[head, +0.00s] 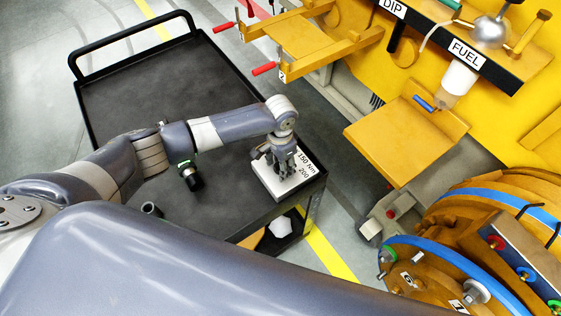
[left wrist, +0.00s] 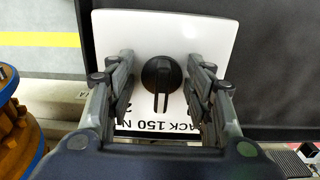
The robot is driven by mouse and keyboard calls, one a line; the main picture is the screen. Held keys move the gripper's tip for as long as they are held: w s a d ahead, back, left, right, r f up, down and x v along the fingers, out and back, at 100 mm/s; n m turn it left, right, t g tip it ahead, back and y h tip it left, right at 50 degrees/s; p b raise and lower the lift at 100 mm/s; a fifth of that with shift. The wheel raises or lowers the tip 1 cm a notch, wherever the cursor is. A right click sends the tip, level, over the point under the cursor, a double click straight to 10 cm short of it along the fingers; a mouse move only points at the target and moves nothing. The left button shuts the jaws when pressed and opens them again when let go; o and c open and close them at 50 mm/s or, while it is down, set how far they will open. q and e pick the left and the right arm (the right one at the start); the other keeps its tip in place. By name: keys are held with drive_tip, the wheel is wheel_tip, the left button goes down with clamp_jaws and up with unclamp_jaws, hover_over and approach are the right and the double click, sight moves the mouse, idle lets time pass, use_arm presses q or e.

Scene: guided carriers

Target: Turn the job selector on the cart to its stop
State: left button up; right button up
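The job selector is a round black knob (left wrist: 161,75) with a pointer bar, on a white panel (left wrist: 150,35) with black print including "150 N". The white panel lies on the cart's near right corner in the head view (head: 268,184). My left gripper (left wrist: 160,103) is over the panel, with one finger on each side of the knob and a visible gap between each finger and it. The gripper is open. In the head view the left gripper (head: 284,168) hides the knob. My right gripper is in neither view.
The black cart (head: 130,95) has a raised rim and handle. A dark cylindrical tool (head: 192,178) and a small ring-like part (head: 151,209) stand on it. A yellow machine (head: 420,60) with shelves and a FUEL label is to the right. Floor shows between cart and machine.

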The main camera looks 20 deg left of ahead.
use_arm(q)
drive_tip(key=shift+w+r, duration=0.15)
drive_tip(key=shift+r, duration=0.15)
wheel_tip(320, 180, up, 12)
drive_tip(key=shift+f, duration=0.2)
idle(0.3)
